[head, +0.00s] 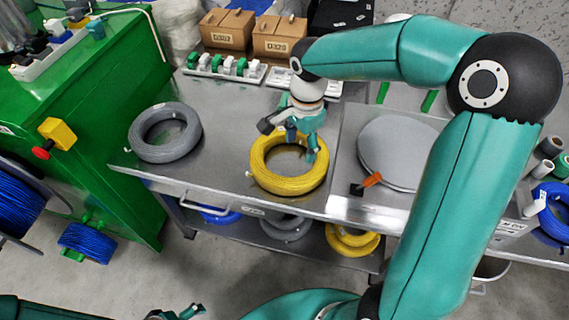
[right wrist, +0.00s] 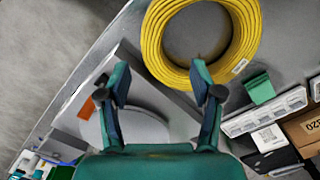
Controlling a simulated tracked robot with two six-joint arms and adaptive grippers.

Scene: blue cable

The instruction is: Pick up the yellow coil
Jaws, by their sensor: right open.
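The yellow coil (head: 261,178) lies flat on the grey metal table, near its front edge. My right gripper (head: 301,145) is over the coil's ring and opening, pointing down. In the right wrist view the coil (right wrist: 153,50) fills the top middle, and my open gripper (right wrist: 159,74) has its two fingers apart with nothing between them. The right fingertip overlaps the coil's rim in that view; I cannot tell whether it touches. Part of my left gripper (head: 182,313) shows at the bottom edge of the head view, away from the table; its jaws are unclear.
A grey coil (head: 140,148) lies left on the table. A round grey plate (head: 395,150) with an orange-handled item (head: 370,181) is right. Cardboard boxes (head: 228,28) and green-white parts (head: 225,67) stand behind. Another yellow coil (head: 352,241) is on the shelf below.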

